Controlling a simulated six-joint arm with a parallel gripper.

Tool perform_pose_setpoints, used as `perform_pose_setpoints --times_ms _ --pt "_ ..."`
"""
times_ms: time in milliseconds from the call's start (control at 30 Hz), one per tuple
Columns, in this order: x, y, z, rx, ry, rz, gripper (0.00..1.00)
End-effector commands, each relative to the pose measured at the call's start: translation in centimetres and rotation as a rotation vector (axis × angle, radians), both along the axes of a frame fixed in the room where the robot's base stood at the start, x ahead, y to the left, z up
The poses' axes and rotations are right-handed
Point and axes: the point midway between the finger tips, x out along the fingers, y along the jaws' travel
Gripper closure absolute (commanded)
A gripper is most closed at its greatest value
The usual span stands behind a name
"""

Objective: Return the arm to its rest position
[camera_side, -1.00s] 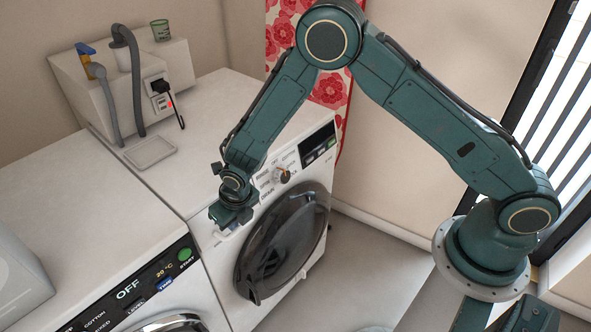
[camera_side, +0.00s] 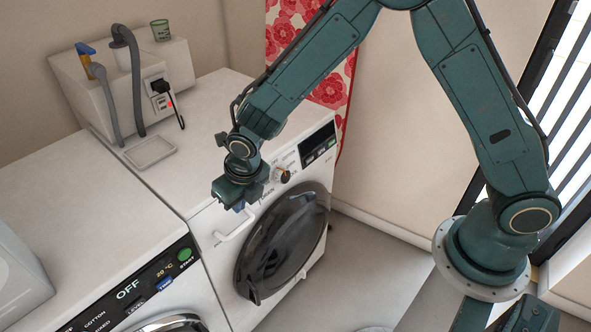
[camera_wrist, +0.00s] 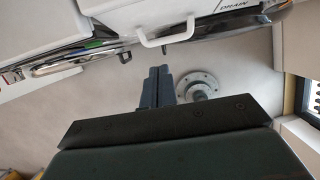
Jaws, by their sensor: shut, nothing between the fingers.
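My gripper (camera_side: 239,207) is at the end of my teal arm, in front of the right-hand washing machine (camera_side: 215,112) in the side view. It is shut and empty. A white drawer handle (camera_side: 236,226) on that machine's front sits just below and left of the fingertips, apart from them. In the wrist view the shut fingers (camera_wrist: 157,72) point toward the pale floor, and the white handle (camera_wrist: 166,32) lies beyond them with a gap between.
The dark round door (camera_side: 283,243) of the machine is below right of my gripper. A second machine (camera_side: 95,225) stands at left. Open floor (camera_side: 365,255) lies between the machine and my base.

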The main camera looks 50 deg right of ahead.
Motion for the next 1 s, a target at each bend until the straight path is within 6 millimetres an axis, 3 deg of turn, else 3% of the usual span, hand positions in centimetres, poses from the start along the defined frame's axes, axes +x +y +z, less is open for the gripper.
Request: perform_pose_setpoints --times_ms 267,467,767,1000 --pt "-0.1 -0.1 0.4 0.002 0.000 -0.008 1.00" --pt "-0.3 -0.8 2.0 0.034 -0.007 -0.102 1.00" --pt "-1.6 -4.1 8.0 0.166 -0.027 -0.494 1.00" --pt "-3.9 -7.2 12.9 0.300 -0.040 -0.869 1.00"
